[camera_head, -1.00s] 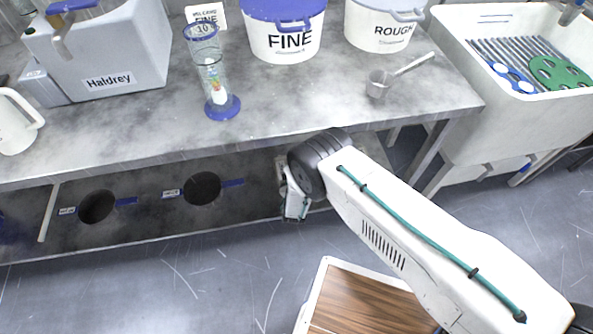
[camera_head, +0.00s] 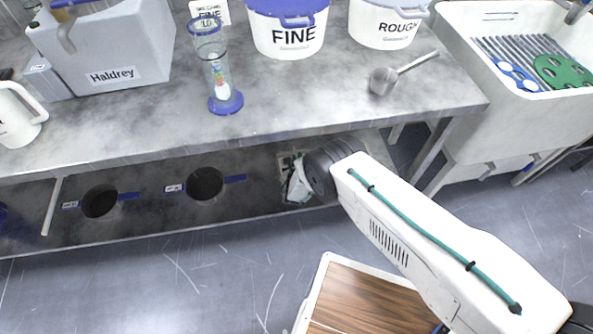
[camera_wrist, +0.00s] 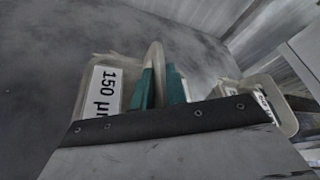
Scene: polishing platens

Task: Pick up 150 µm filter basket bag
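The 150 µm filter basket bag (camera_wrist: 84,97) is a pale translucent container with a white "150 µm" label, at the left of the wrist view. My gripper (camera_wrist: 159,75) has two teal fingers close together, just right of that label. A pale, rounded upright strip shows between the fingers; I cannot tell whether they touch or grip it. In the head view, my gripper is at the lower shelf under the bench, mostly hidden by my wrist, and a pale container (camera_head: 284,159) partly shows there.
A second labelled container (camera_wrist: 284,112) is at the right in the wrist view. The lower shelf (camera_head: 150,215) has two round holes to the left. The bench top (camera_head: 300,110) overhangs it. A wood-topped item (camera_head: 365,300) stands on the floor.

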